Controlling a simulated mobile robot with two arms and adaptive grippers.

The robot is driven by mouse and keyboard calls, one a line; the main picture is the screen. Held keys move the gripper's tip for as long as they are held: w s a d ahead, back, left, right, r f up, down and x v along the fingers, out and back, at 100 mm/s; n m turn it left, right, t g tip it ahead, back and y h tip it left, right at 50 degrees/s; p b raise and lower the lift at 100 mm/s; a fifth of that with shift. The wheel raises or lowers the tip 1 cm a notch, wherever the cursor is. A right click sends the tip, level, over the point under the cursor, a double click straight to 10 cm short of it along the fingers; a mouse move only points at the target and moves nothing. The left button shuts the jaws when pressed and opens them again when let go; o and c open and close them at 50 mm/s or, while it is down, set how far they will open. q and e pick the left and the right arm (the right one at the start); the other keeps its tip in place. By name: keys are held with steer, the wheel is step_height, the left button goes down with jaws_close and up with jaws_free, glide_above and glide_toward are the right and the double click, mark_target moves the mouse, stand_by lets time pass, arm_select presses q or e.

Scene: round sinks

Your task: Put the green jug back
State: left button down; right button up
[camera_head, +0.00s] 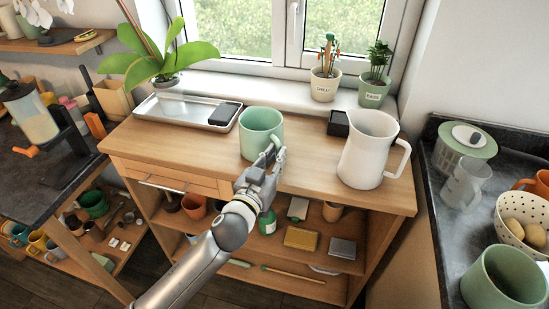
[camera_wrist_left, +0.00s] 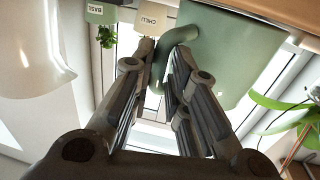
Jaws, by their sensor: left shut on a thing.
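The green jug (camera_head: 258,135) is at the middle of the wooden cabinet top (camera_head: 300,172), upright in the head view. My left gripper (camera_head: 268,165) comes from the front and is shut on the jug's handle, at the jug's right front side. In the left wrist view, which is upside down, the handle (camera_wrist_left: 160,62) lies between the two fingers and the green jug body (camera_wrist_left: 220,60) is beside it. I cannot tell whether the jug's base touches the wood. My right gripper is not in view.
A white pitcher (camera_head: 366,150) stands to the right, with a small black box (camera_head: 338,123) behind. A metal tray (camera_head: 185,112) with a dark object lies at the left. Potted plants stand on the sill (camera_head: 265,82). A larger green pot (camera_head: 500,283) stands on the right counter.

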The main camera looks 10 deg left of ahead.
arm_select(q)
steer(key=shift+f, duration=0.25)
steer(key=c, duration=1.3)
jaws_free()
steer(key=shift+f, duration=0.1)
steer(key=shift+s, duration=0.15)
steer(key=s, duration=0.4)
steer(key=s+a, duration=0.1)
steer(key=s, duration=0.2)
steer(key=s+a, duration=0.1)
steer(key=s, duration=0.3)
steer(key=shift+s, duration=0.3)
